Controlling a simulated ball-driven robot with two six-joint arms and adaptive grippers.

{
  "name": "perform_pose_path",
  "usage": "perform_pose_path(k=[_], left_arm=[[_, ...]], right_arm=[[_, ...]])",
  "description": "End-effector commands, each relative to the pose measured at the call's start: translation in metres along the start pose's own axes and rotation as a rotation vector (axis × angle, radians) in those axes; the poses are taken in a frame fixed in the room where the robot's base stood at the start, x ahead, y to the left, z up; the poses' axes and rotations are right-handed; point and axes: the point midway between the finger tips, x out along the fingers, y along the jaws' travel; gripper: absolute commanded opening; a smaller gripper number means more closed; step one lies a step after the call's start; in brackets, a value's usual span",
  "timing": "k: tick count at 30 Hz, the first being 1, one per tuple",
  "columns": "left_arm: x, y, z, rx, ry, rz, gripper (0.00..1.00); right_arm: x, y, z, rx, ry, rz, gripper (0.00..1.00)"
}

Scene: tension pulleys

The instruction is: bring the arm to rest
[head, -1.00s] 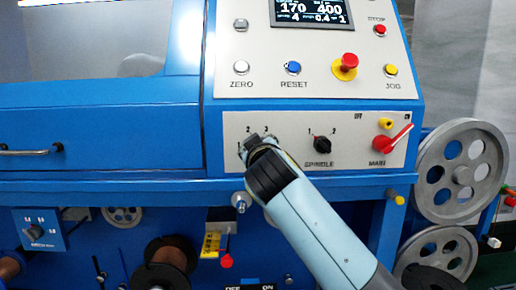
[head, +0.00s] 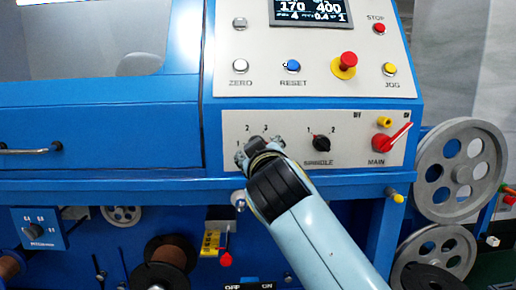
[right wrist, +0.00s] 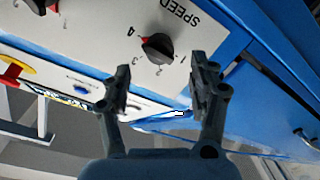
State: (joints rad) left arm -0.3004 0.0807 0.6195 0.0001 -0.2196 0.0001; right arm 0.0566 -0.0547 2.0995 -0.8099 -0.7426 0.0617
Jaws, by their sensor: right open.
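My right gripper (head: 258,148) is in front of the left part of the white switch panel (head: 350,128) in the head view, hiding most of the dial there. In the right wrist view my right gripper (right wrist: 160,78) is open with nothing between its fingers. A black SPEED knob (right wrist: 158,47) with a red mark lies just beyond the fingertips, apart from them. Its pointer is on the side of the 4, but the exact setting is hard to read. My left gripper is not in view.
The SPINDLE knob (head: 321,143) and the red MAIN switch (head: 382,143) are to the right of my gripper. Above are the red stop knob (head: 345,64) and several buttons. Grey pulleys (head: 462,172) stand at the right. A blue ledge (head: 345,184) runs below the panel.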

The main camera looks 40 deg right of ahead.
Motion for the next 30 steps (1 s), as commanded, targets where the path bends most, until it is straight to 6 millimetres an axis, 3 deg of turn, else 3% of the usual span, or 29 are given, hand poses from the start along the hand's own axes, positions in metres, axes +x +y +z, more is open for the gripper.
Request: perform_pose_path(k=[6, 23, 26, 29, 30], left_arm=[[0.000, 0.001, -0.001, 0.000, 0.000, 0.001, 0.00], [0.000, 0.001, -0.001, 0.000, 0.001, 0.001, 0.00], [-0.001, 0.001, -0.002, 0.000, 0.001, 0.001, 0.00], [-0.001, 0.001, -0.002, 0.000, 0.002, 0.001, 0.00], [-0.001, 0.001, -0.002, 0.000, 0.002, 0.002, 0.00]], right_arm=[[-0.021, 0.000, 0.000, 0.000, -0.001, -0.001, 0.60], [-0.022, -0.001, 0.003, -0.005, -0.005, -0.003, 0.60], [-0.025, -0.010, 0.025, -0.043, -0.037, -0.024, 0.60], [-0.024, -0.041, 0.071, -0.096, -0.110, -0.093, 0.60], [-0.025, -0.058, 0.096, -0.117, -0.147, -0.134, 0.60]])
